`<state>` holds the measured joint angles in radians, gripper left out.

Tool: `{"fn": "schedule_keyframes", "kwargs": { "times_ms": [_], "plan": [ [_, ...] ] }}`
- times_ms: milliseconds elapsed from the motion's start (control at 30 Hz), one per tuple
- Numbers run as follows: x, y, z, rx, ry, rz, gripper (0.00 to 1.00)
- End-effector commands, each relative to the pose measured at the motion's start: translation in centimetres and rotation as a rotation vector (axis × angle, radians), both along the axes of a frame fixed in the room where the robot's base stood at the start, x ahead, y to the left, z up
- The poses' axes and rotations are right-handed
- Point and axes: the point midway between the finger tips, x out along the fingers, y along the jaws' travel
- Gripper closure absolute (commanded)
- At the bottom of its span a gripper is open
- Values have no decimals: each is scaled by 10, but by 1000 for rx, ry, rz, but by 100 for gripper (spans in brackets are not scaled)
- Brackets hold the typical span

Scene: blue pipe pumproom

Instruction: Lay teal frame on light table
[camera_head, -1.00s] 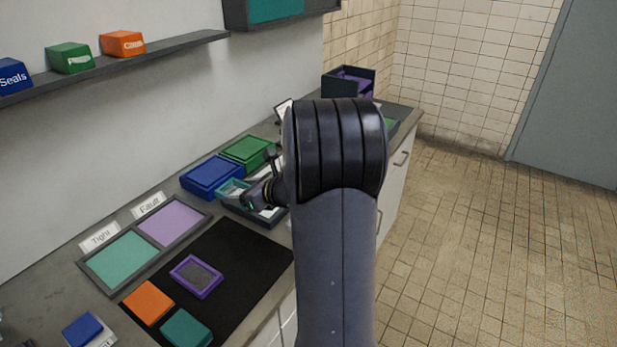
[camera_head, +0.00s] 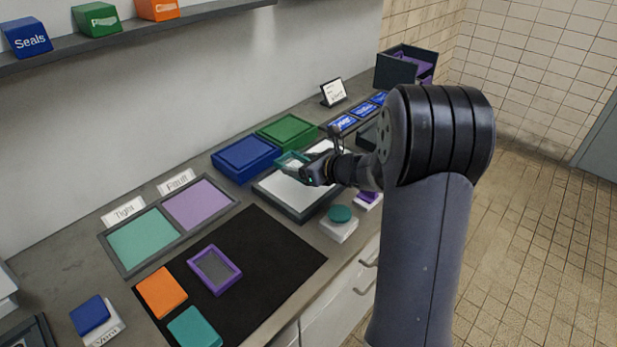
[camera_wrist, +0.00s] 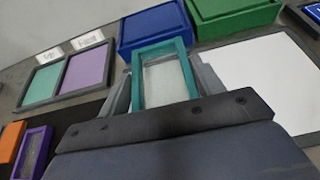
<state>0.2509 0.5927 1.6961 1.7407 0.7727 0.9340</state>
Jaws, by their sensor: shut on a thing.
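My gripper (camera_head: 303,168) is shut on the teal frame (camera_head: 290,158), a small open rectangle with a see-through middle. In the wrist view, the teal frame (camera_wrist: 138,88) sits between the two grey fingers and points away from my wrist. The light table (camera_head: 283,190), a white panel in a dark border, lies under and around my gripper in the head view. In the wrist view, the light table (camera_wrist: 265,85) extends to the right of the frame. The frame appears above its back left part; the gap is hard to judge. My gripper hides part of the panel.
Blue (camera_head: 245,158) and green (camera_head: 287,132) boxes stand close behind the light table. A purple frame (camera_head: 205,257) and orange block (camera_head: 161,292) lie on the black mat (camera_head: 270,265). A teal-topped white block (camera_head: 339,226) stands at the front right.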

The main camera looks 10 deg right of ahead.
Motion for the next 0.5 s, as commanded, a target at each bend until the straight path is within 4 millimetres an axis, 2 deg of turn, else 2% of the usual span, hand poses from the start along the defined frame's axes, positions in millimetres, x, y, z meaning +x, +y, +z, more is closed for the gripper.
{"fn": "schedule_keyframes", "kwargs": {
  "times_ms": [300, 500],
  "plan": [
    [0, 0, -40, 2, 3, 0, 61],
    [0, 0, -48, 0, -1, 0, 61]
  ]
}}
